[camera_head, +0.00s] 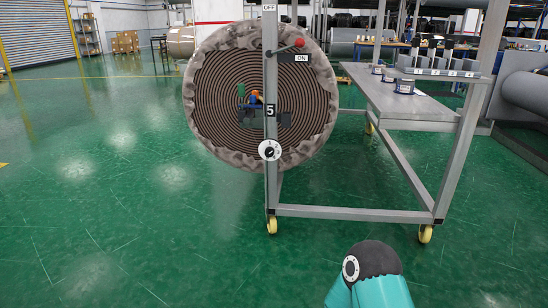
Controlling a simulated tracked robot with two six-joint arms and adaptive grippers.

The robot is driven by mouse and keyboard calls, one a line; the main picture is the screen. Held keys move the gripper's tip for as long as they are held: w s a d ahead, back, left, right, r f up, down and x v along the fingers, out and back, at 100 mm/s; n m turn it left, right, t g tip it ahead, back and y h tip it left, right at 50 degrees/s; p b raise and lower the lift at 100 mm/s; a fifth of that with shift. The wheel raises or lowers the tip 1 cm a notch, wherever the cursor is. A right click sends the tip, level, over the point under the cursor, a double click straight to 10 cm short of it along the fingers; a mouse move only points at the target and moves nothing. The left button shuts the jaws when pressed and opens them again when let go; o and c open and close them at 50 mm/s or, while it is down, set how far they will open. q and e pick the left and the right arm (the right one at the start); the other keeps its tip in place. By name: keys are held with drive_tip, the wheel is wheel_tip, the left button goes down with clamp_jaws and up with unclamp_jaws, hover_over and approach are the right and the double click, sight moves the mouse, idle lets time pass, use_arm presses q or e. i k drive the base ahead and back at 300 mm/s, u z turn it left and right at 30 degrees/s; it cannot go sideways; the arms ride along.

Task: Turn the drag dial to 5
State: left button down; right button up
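The drag dial (269,150) is a round white face with a dark knob at its centre, mounted low on the near-left grey post of the wheeled metal frame. Its marks are too small to read, and I cannot tell where it points. A black plate with a white 5 (271,110) sits on the same post above the dial. Neither of my grippers shows in the head view. A teal and black part of my own arm is at the bottom, right of centre, well below and apart from the dial.
A large wrapped roll (208,100) stands behind the post. A red-knobbed lever (290,47) is beside the ON label (302,58), below the OFF label (269,7). The frame (350,213) has yellow casters and a bench top (425,112). Green floor (120,230) is clear on the left.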

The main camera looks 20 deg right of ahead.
sight(269, 152)
drive_tip(key=z, duration=0.3)
drive_tip(key=i, duration=1.65)
drive_tip(key=u, duration=0.3)
